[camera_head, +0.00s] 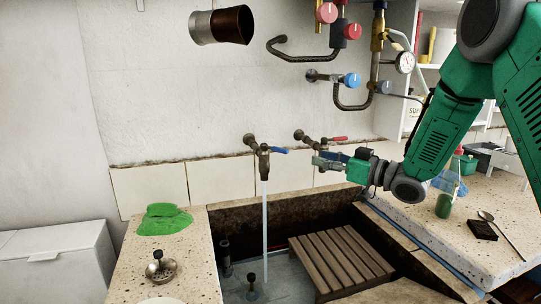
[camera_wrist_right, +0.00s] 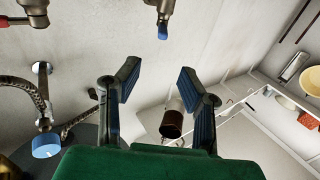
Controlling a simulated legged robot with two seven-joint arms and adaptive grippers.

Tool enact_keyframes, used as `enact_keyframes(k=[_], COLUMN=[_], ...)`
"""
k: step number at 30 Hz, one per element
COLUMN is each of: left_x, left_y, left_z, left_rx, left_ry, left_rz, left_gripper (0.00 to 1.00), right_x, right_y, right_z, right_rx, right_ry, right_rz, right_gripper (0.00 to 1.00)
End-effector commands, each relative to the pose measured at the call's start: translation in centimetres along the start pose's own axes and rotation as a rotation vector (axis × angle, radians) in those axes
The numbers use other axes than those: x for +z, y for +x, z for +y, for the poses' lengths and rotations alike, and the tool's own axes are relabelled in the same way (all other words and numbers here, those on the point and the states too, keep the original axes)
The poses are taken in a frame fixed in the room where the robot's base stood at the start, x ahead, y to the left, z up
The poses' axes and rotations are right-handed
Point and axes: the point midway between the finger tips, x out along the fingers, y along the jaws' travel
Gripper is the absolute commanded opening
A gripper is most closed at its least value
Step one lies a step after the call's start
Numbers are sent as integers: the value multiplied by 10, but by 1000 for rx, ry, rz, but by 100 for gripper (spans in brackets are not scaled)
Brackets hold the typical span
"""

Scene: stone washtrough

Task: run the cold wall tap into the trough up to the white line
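The cold wall tap (camera_head: 264,160), with a blue lever, sticks out from the wall above the trough (camera_head: 300,210). A thin stream of water (camera_head: 265,215) falls from it into the trough, where bluish water (camera_head: 285,280) covers the visible floor. I cannot make out the white line. My right gripper (camera_head: 318,162) is right of the cold tap, in front of the red-lever tap (camera_head: 312,138). In the wrist view its fingers (camera_wrist_right: 158,78) are apart with nothing between them, and the blue-tipped tap (camera_wrist_right: 163,22) shows beyond, not touched. My left gripper is not in view.
A slatted wooden rack (camera_head: 340,258) stands in the trough's right part. A green cloth (camera_head: 164,219) and a drain strainer (camera_head: 160,268) lie on the left ledge. The right counter (camera_head: 455,235) holds a green bottle and a dark block. Pipes with valves (camera_head: 350,80) hang above.

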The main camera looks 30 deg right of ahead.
Motion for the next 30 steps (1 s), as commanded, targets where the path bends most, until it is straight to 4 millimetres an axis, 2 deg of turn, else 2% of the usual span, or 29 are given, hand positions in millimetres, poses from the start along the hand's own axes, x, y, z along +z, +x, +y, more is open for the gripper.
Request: enact_keyframes(k=[2, 5, 21, 25, 30], left_x=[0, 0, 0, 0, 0], left_y=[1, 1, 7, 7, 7], left_z=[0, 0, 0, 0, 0], left_rx=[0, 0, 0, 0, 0], left_ry=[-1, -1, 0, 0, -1], left_rz=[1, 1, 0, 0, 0], left_gripper=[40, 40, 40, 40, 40], right_x=[2, 3, 4, 3, 3], right_y=[-1, 9, 113, 126, 132], right_z=[0, 2, 2, 1, 1], right_rx=[-3, -4, -4, -4, -2], right_ry=[-6, -7, -5, -4, -2], right_rz=[-14, -14, -10, -9, -9], right_gripper=[34, 34, 34, 34, 34])
